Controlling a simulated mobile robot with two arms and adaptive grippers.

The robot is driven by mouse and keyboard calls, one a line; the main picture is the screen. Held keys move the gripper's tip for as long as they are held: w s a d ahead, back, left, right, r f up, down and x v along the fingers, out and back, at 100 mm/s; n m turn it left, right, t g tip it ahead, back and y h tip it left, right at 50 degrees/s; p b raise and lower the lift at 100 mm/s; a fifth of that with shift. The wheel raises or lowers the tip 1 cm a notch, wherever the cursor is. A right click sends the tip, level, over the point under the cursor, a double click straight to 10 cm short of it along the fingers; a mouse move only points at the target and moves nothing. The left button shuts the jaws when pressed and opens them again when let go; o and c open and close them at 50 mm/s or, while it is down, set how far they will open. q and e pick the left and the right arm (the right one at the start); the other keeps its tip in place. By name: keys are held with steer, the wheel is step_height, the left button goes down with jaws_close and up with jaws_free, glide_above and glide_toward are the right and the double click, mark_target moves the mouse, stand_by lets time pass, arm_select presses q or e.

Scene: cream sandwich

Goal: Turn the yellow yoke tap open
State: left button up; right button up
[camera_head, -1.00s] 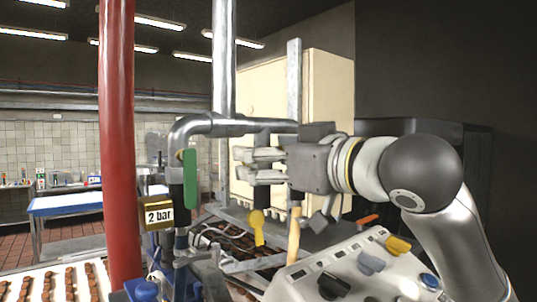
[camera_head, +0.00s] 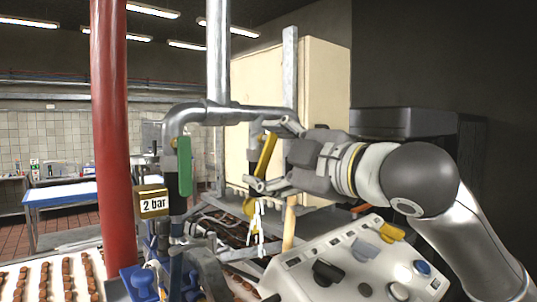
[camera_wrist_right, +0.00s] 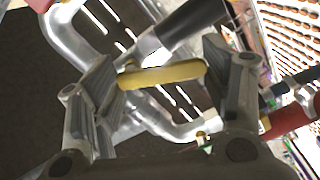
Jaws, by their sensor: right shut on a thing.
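The yellow yoke tap handle (camera_head: 265,156) is a tilted yellow bar by the vertical pipe stub below the overhead pipe in the head view. My right gripper (camera_head: 268,157) comes from the right and is shut on it, one finger above and one below. In the right wrist view the yellow bar (camera_wrist_right: 162,75) spans the space between my right gripper's (camera_wrist_right: 160,85) two fingers, with its ends at the finger pads. The tap's body is partly hidden behind the gripper. My left gripper is not in view.
A red column (camera_head: 109,140) stands further left. A control panel (camera_head: 340,265) with knobs lies below my right arm. Pale pieces (camera_head: 259,228) hang below the gripper.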

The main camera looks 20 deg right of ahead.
steer(key=n, duration=0.3)
steer(key=d+n, duration=0.1)
steer(key=n, duration=0.1)
steer(key=shift+w+f, duration=0.25)
steer(key=shift+f, duration=0.1)
stand_by(0.4)
steer(key=o, duration=1)
steer(key=shift+o, duration=0.2)
steer(key=shift+d+r, duration=0.1)
steer(key=shift+s, duration=0.1)
steer(key=v, duration=1.2)
